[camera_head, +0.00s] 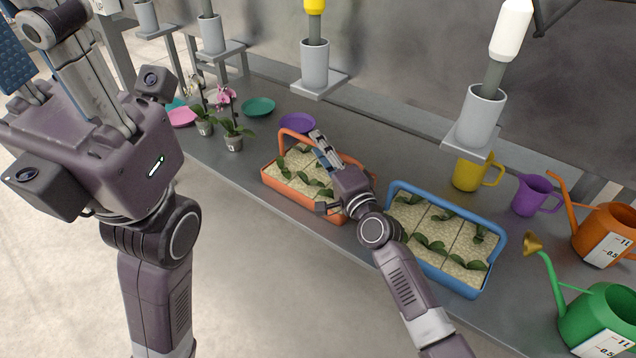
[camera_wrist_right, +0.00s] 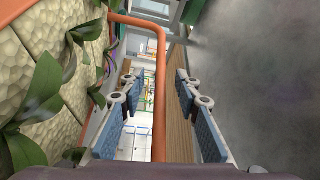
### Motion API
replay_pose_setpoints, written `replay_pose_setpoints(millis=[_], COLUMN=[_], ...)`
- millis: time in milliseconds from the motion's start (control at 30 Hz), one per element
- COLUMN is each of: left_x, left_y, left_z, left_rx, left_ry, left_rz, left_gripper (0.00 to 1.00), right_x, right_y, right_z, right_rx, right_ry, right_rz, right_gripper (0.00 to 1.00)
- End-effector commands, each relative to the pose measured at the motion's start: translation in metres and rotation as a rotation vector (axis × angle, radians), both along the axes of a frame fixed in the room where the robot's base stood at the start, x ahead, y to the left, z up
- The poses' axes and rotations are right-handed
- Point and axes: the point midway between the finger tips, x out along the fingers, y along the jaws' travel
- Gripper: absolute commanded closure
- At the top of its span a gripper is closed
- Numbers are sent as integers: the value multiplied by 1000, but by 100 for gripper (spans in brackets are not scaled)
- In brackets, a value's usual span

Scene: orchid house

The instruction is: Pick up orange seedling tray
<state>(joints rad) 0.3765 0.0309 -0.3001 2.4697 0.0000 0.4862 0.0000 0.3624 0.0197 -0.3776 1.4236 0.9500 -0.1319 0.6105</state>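The orange seedling tray (camera_head: 300,195) stands on the grey bench, with pale square cells and green seedlings and a raised handle at its side. My right gripper (camera_head: 318,174) is over the tray's right part, fingers apart. In the right wrist view the tray's orange handle bar (camera_wrist_right: 160,95) runs between the two open fingers of this gripper (camera_wrist_right: 155,112), with gaps on both sides. The pale cells and leaves fill that view's left side. My left gripper (camera_head: 60,55) is raised at the upper left, away from the tray; its fingertips are partly cut off.
A blue seedling tray (camera_head: 489,248) stands close at the right. Beyond it are yellow (camera_head: 467,176) and purple (camera_head: 532,196) jugs and orange and green (camera_head: 597,318) watering cans. Potted orchids (camera_head: 232,135) and saucers stand at the left. Grey cup holders (camera_head: 315,66) overhang the bench.

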Motion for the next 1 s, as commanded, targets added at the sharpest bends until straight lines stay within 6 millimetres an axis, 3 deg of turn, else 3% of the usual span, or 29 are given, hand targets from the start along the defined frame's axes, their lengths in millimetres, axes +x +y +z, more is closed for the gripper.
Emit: replay_pose_setpoints(millis=[333, 600, 1000], left_x=[-4, -4, -4], left_y=[-1, -1, -1], left_z=[2, 2, 1], left_rx=[1, 1, 2], left_ry=[-13, -12, -12], left_rz=[1, 1, 0], left_gripper=[73, 73, 73], right_x=[9, 8, 8], right_y=[5, 4, 4], right_z=[1, 1, 0], right_rx=[-1, -1, -1], right_ry=[1, 1, 1], right_rz=[1, 1, 1], right_gripper=[70, 100, 100])
